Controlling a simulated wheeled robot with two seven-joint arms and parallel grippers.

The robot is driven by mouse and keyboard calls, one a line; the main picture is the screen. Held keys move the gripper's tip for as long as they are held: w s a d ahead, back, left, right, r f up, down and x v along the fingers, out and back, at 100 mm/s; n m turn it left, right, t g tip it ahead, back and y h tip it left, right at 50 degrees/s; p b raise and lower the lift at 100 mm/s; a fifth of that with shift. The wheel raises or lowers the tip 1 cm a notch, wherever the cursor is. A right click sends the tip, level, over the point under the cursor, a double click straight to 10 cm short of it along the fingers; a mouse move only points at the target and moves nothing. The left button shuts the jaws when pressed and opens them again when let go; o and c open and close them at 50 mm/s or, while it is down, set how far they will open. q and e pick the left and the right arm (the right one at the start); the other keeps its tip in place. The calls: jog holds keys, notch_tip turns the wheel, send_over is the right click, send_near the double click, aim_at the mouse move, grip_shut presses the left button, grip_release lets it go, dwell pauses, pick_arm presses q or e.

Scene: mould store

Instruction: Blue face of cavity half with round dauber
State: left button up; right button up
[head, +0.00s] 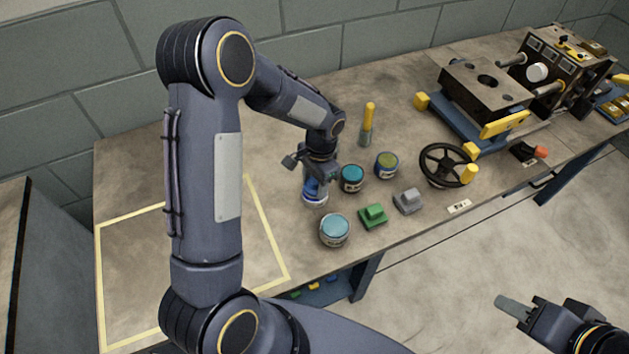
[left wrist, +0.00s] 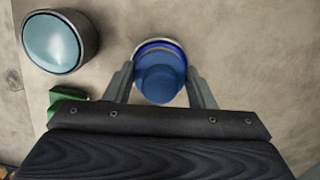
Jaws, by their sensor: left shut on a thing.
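My left gripper (head: 314,186) is shut on a round blue thing (left wrist: 160,80), which stands upright between the fingers in the left wrist view. Below it show a wider blue ring and a pale rim; I cannot tell whether it is the round dauber in a tin or one single piece. In the head view its pale lower part (head: 315,202) is at or near the bench top. The mould has a dark block with a round hole (head: 484,86) and a second block (head: 553,62) behind it; which is the cavity half is unclear. My right gripper (head: 513,304) is empty, beyond the bench's front edge.
Teal tins (head: 335,230) (head: 352,179) and an olive tin (head: 386,165) stand close by. A green block (head: 373,215), a grey block (head: 408,200), a yellow-handled tool (head: 368,124) and a handwheel (head: 447,165) are near. The yellow-outlined area (head: 130,270) looks clear.

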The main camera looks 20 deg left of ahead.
aim_at(313, 181)
pick_arm(q)
jog(key=shift+f+b, duration=0.35)
jog(key=shift+f, duration=0.05)
dwell(1.2)
jog(key=shift+r+p, duration=2.6)
jog(key=shift+r, duration=1)
